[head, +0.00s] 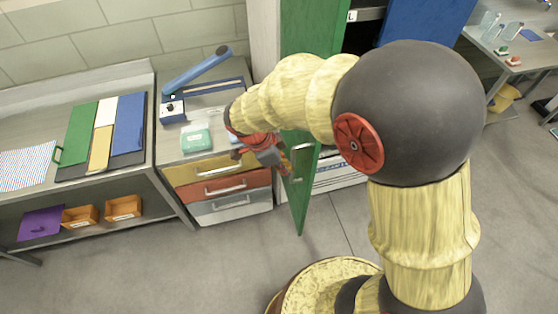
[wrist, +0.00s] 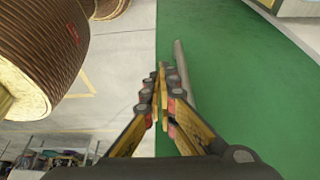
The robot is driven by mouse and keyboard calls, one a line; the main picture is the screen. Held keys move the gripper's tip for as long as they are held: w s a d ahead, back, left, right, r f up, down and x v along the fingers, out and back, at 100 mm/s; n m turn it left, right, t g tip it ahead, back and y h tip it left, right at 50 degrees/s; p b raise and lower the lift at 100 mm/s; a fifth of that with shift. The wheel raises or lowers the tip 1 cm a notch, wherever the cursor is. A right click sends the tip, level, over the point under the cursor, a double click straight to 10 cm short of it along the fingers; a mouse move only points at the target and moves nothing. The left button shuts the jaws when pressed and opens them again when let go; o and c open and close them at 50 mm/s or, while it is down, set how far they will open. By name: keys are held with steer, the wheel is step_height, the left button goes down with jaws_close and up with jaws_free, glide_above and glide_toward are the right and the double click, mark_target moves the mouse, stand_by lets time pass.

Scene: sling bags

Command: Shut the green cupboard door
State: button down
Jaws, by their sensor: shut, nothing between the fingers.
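The green cupboard door (head: 311,28) stands open in the head view, swung out from the cupboard into the room. Its lower part (head: 299,205) shows below my arm, which hides the middle. A pale handle (head: 301,165) is on the door. In the wrist view the green door (wrist: 235,70) fills the right side, with a grey handle bar (wrist: 183,70) along it. My gripper (head: 277,158) is shut and empty, at the door's left side near the handle. In the wrist view its fingertips (wrist: 160,80) are together beside the bar; I cannot tell if they touch it.
A blue door (head: 425,22) is at the cupboard's right. Drawers (head: 232,189) stand just left of the green door, under a counter with a green box (head: 196,139). A workbench (head: 25,120) is further left. The floor (head: 240,255) in front is clear.

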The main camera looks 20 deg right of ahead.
steer(key=d, duration=0.4)
steer(key=shift+f+p, duration=0.15)
steer(key=shift+p, duration=0.2)
steer(key=shift+s+d, duration=0.1)
steer(key=shift+d, duration=0.05)
steer(key=w+d+n+t+y+p, duration=0.15)
steer(key=w+d+n, duration=0.3)
steer(key=d, duration=0.95)
steer(key=w+d+n+t, duration=0.25)
steer(key=d+n, duration=0.25)
steer(key=d, duration=0.9)
steer(key=w+d+n+p, duration=0.1)
steer(key=w+d, duration=0.3)
steer(key=w, duration=0.5)
steer(key=w+d+n+y, duration=0.1)
steer(key=w+d+n, duration=0.2)
steer(key=w, duration=0.6)
steer(key=w+d+n+y+p, duration=0.1)
steer(key=w+d+n, duration=0.1)
steer(key=w+d, duration=0.5)
steer(key=w, duration=0.3)
steer(key=shift+d+p, duration=0.25)
steer(key=shift+p, duration=0.1)
